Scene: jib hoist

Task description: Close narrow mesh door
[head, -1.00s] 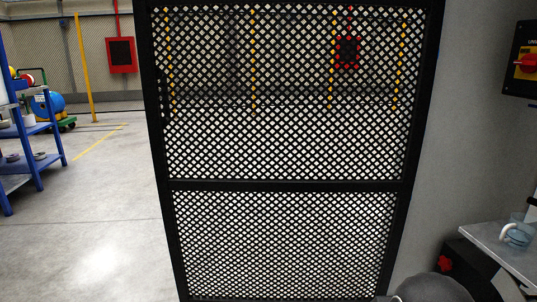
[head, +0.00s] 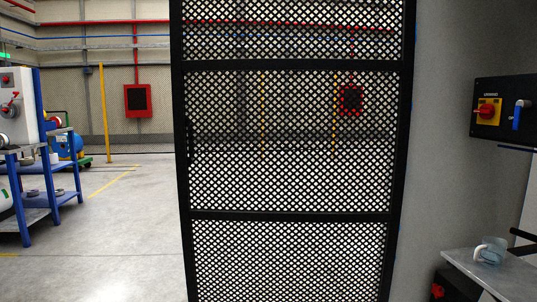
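The narrow mesh door (head: 290,214) fills the middle of the head view. It has a black frame, cross bars and black diamond mesh. Its right edge stands beside a grey wall (head: 440,150), and its left edge stands free, with open floor to the left of it. A small dark fitting shows on its left upright, about halfway up. How far the door is swung cannot be told for sure. My gripper is not in view.
Blue shelving (head: 45,185) with machines stands at the left. A grey ledge with a glass mug (head: 490,251) juts out at lower right, below a black switch panel (head: 503,108). A yellow post (head: 105,115) and red box (head: 137,101) stand far back. The left floor (head: 130,235) is clear.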

